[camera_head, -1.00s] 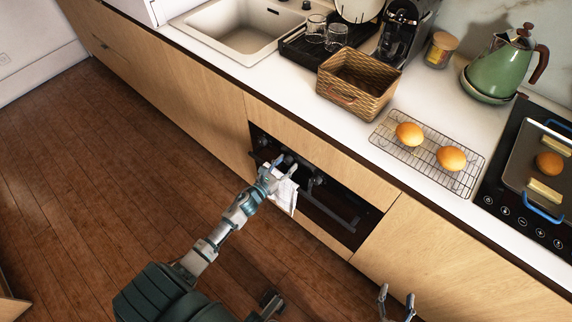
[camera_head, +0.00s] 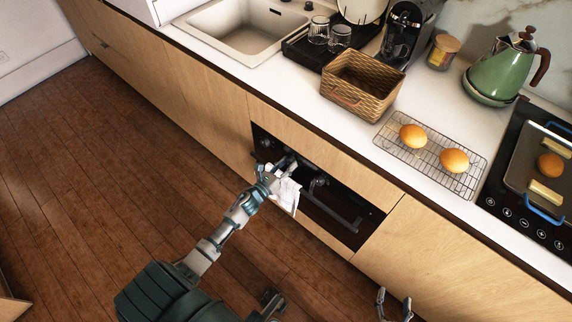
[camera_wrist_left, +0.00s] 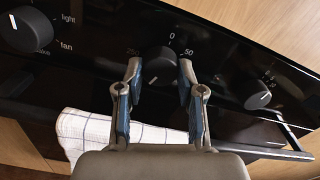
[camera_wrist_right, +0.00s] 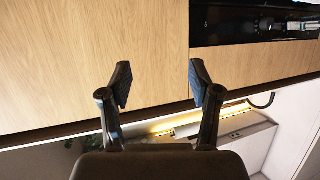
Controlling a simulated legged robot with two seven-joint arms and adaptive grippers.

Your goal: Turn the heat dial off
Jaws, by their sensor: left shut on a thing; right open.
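The black oven's control panel (camera_wrist_left: 85,60) has three round black dials. The middle dial (camera_wrist_left: 158,66), with 0 and 50 printed above it, sits between the fingertips of my left gripper (camera_wrist_left: 158,72). The gripper is shut on this dial, with a finger on each side. A white mark on the dial's face points to the lower left, away from the 0. The left dial (camera_wrist_left: 26,30) has "light" and "fan" labels; the right dial (camera_wrist_left: 256,95) is free. In the head view my left gripper (camera_head: 284,168) is at the oven front. My right gripper (camera_wrist_right: 158,85) is open and empty.
A checked white towel (camera_wrist_left: 90,132) hangs on the oven handle (camera_head: 335,214), just below the dials. The counter above holds a wicker basket (camera_head: 362,82), a rack with buns (camera_head: 385,148) and a green kettle (camera_head: 505,72). The wooden floor (camera_head: 120,180) is clear.

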